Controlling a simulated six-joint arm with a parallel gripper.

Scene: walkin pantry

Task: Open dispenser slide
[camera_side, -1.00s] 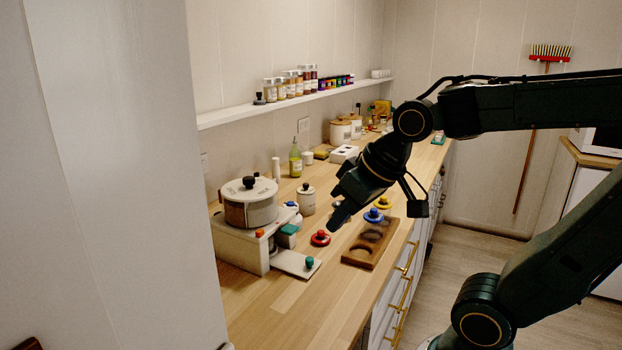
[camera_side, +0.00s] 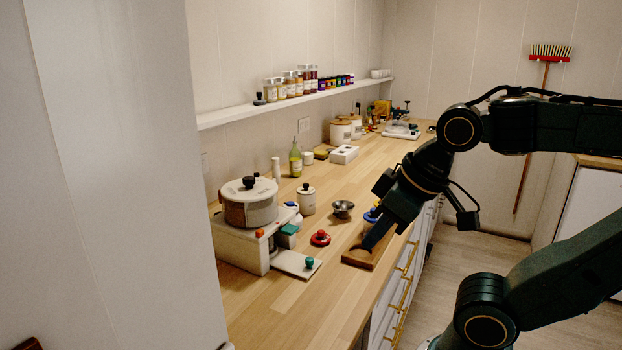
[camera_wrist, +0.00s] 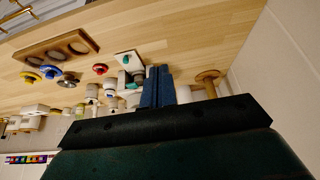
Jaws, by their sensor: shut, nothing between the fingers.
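The dispenser (camera_side: 239,241) stands at the left of the counter, a white base with a round lidded hopper (camera_side: 249,203) on top. An orange knob (camera_side: 260,233) sits on its side, and a white plate with a teal knob (camera_side: 309,262) juts from its base. I cannot tell which part is the slide. In the wrist view the teal-knobbed plate (camera_wrist: 128,60) shows beyond my fingers. My gripper (camera_side: 368,247) is shut and empty, over the wooden tray with round holes, well to the right of the dispenser. Its fingers (camera_wrist: 158,86) are together in the wrist view.
A wooden tray (camera_side: 352,261) lies under my gripper near the counter's front edge. A lidded jar (camera_side: 306,200) and an oil bottle (camera_side: 295,160) stand behind. The front left counter is clear.

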